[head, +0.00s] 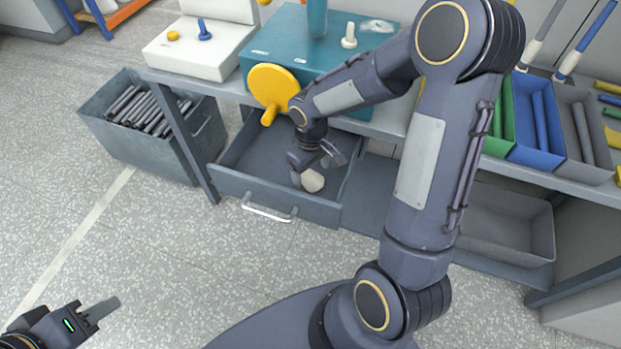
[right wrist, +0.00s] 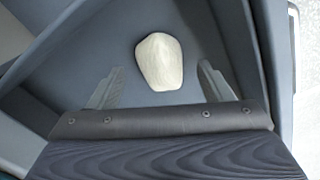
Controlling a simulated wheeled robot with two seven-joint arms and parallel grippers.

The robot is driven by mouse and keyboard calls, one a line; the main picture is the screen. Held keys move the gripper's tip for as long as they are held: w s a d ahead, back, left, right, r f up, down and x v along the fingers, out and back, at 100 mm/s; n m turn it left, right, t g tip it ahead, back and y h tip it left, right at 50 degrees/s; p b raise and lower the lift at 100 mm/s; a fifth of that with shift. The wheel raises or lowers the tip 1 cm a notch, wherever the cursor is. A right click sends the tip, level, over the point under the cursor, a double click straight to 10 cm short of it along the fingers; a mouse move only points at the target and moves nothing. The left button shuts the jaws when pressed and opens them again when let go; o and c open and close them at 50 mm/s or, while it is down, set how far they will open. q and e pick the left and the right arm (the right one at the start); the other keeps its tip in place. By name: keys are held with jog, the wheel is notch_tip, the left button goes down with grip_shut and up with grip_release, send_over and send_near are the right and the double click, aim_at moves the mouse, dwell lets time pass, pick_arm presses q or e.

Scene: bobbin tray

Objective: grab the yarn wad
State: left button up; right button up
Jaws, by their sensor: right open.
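The yarn wad (head: 312,181) is a small cream-white lump on the floor of an open grey drawer (head: 268,160). In the right wrist view the wad (right wrist: 159,61) lies just beyond my fingertips, roughly centred between them. My right gripper (head: 316,172) is inside the drawer, pointing down at the wad, open and empty. In the right wrist view its two fingers (right wrist: 160,82) stand wide apart. I cannot tell whether a finger touches the wad. My left gripper (head: 98,312) is at the lower left over the floor, far from the drawer; its jaw opening is not clear.
A yellow handwheel (head: 273,86) on a teal box (head: 290,48) overhangs the drawer's back. A grey bin of dark rods (head: 160,140) stands left of the drawer. Green, blue and grey trays (head: 541,126) sit on the bench at right. The speckled floor in front is clear.

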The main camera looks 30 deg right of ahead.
notch_tip(320, 180, down, 2)
jog(key=shift+f, duration=0.2)
jog(key=c, duration=1)
jog(key=shift+r, duration=0.2)
